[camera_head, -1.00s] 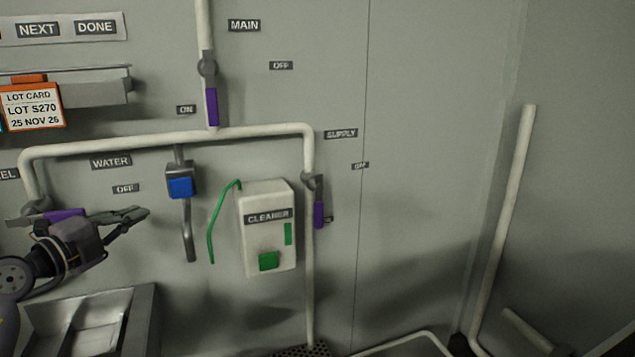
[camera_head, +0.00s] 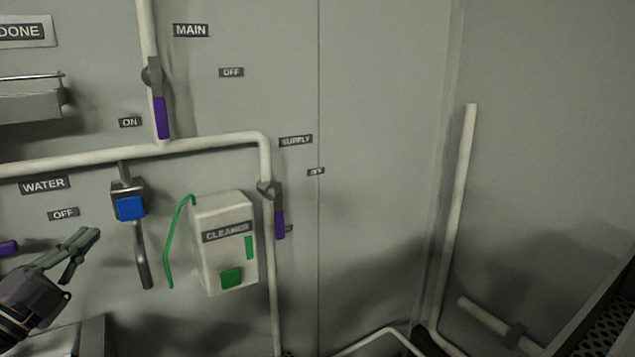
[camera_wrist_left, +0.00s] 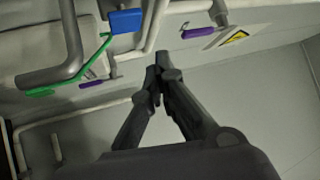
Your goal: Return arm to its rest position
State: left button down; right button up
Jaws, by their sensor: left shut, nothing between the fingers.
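My left gripper (camera_head: 82,248) is at the lower left of the head view, in front of the wall below the WATER and OFF labels. Its fingers are shut and empty. In the left wrist view its two dark fingers (camera_wrist_left: 160,72) meet at the tips with nothing between them. It is apart from the blue-fronted tap (camera_head: 130,207), which is to its right. My right gripper is not in view.
A white CLEANER dispenser (camera_head: 225,245) with a green tube hangs right of the tap. White pipes carry purple-handled valves, MAIN (camera_head: 161,118) and SUPPLY (camera_head: 279,224). A metal sink edge (camera_head: 90,338) is at lower left. The wall panel right of SUPPLY is clear.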

pick_arm(q)
jog(key=s+d+f+n+g+y, duration=0.1)
jog(key=s+f+n+g+y, duration=0.5)
jog(key=f+n, duration=0.5)
jog(key=s+f+n+g+y, duration=0.1)
jog(key=s+f+n+y, duration=0.3)
jog(key=f+n+y, duration=0.65)
jog(key=s+d+f+m+g+h, duration=0.4)
jog(key=s+d+f+g+h, duration=0.65)
jog(key=s+d+f, duration=0.85)
notch_tip(320, 180, down, 27)
jog(key=s+a+g+b, duration=0.1)
jog(key=s, duration=0.1)
jog(key=s+a+f+g+b, duration=0.1)
jog(key=s+a+f, duration=0.2)
jog(key=s+f, duration=1.4)
jog(key=shift+a, duration=0.15)
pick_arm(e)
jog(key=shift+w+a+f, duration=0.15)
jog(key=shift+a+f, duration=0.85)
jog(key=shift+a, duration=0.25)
pick_arm(q)
jog(key=shift+g, duration=0.25)
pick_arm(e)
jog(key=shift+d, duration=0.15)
